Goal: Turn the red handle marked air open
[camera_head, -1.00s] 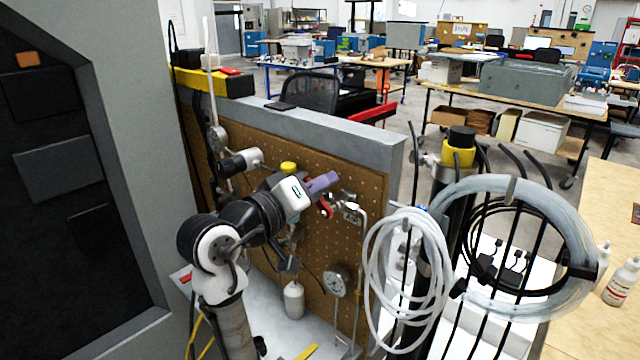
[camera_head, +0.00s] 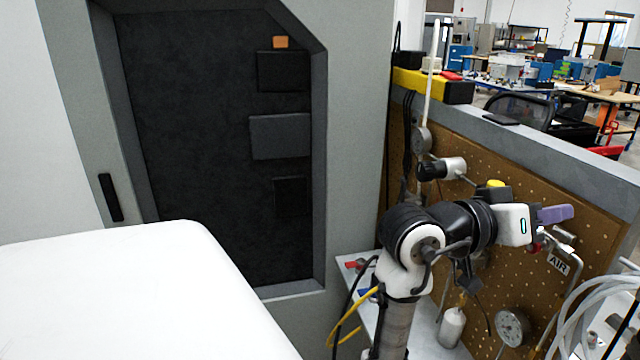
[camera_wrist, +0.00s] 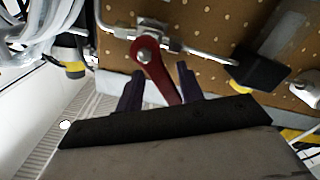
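The red handle (camera_wrist: 156,72) shows in the wrist view. It hangs down and a little to the right from a bolted metal valve on the pegboard. My gripper (camera_wrist: 160,76) is open, with its two purple fingers on either side of the handle. A gap shows on the left; the right finger is close to the handle, and I cannot tell if it touches. In the head view my gripper (camera_head: 556,214) is in front of the pegboard and hides most of the red handle (camera_head: 537,247). The AIR tag (camera_head: 558,264) hangs just below and right of it.
The brown pegboard (camera_head: 590,215) carries pipes, a gauge (camera_head: 512,327) and a white bottle (camera_head: 452,327). Coiled clear tubing (camera_head: 600,290) is at the right. A grey cabinet with a dark panel (camera_head: 200,130) stands left. In the wrist view a black block (camera_wrist: 258,68) is right of the handle.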

